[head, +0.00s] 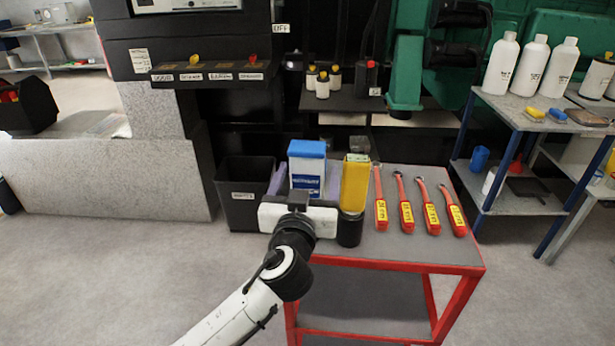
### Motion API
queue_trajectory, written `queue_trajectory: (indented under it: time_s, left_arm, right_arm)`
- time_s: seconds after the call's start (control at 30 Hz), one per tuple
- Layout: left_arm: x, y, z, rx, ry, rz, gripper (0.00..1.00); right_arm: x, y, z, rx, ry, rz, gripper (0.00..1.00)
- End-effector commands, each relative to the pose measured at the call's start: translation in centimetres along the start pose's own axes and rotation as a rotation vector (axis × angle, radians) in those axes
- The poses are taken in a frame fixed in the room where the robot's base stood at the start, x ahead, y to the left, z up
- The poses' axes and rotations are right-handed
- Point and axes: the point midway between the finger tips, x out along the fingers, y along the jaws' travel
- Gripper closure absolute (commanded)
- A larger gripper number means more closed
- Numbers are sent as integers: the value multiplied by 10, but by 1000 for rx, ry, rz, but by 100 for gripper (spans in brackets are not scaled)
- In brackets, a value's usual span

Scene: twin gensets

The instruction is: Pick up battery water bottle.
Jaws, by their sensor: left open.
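A white bottle with a wide blue top and a blue label (307,177) stands upright on the red-framed cart (420,248); I take it to be the battery water bottle. Its lower part is hidden behind my left gripper (306,166). The gripper is open, with one pale purple finger on each side of the bottle. I cannot tell whether either finger touches it. My left arm reaches in from below. My right gripper is not in view.
A yellow container (355,183) stands close right of the bottle, with a black cylinder (350,231) in front. A black bin (245,190) is close on the left. Several red-handled wrenches (406,212) lie to the right. White bottles (531,66) stand on a shelf at right.

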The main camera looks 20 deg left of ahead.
Motion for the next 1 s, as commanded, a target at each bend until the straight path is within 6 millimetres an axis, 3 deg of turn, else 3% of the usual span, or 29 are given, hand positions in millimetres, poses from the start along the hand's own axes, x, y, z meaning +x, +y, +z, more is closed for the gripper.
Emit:
queue_trajectory:
  time_s: [0.1,0.4,0.67,1.0]
  left_arm:
    - [0,0,0,0,0,0,28]
    - [0,0,-2,0,4,1,75]
    - [0,0,-6,-3,5,0,75]
    - [0,0,-68,-6,9,0,75]
  right_arm:
    - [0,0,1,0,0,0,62]
    - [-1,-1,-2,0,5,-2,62]
    - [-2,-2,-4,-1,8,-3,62]
    - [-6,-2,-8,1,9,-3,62]
